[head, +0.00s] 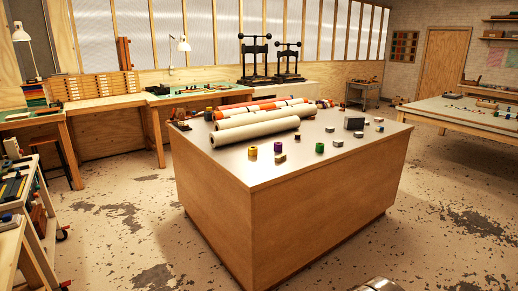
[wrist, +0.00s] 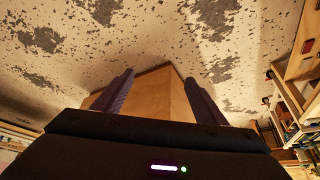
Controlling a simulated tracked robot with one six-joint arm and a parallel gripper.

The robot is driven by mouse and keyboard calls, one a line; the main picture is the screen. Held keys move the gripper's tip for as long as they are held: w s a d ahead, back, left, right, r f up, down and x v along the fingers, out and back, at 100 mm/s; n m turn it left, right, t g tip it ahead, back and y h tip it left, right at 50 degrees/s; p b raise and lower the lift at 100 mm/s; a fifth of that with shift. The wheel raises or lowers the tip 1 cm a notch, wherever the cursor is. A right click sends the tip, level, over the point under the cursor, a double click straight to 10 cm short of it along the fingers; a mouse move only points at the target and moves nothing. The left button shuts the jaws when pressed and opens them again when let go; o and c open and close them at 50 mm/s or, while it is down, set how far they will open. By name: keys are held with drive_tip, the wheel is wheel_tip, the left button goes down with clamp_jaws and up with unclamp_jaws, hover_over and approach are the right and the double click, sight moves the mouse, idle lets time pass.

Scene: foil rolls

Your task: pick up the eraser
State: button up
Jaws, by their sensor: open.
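Several small blocks lie on the grey top of the big wooden workbench in the head view, and one of them may be the eraser. They include a pale block with a dark part (head: 280,158) near the front edge and a similar block (head: 337,143) to its right. They are too small for me to tell which is the eraser. My gripper (wrist: 159,78) shows in the wrist view with its two dark fingers wide apart and nothing between them. Beyond the fingers are the bench's wooden side and the floor; no small block shows there.
The wooden workbench (head: 300,205) stands in the middle. Long foil rolls (head: 255,127) lie across its back left. The speckled floor (head: 120,240) around the bench is clear.

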drive_tip(key=shift+w+d+r, duration=0.1)
drive_tip(key=shift+w+d, duration=0.2)
drive_tip(key=shift+d, duration=0.6)
drive_tip(key=shift+w+d+r, duration=0.1)
drive_tip(key=shift+w+d, duration=0.15)
drive_tip(key=shift+d, duration=0.65)
drive_tip(key=shift+w+d, duration=0.3)
drive_tip(key=shift+d, duration=0.6)
drive_tip(key=shift+c, duration=0.3)
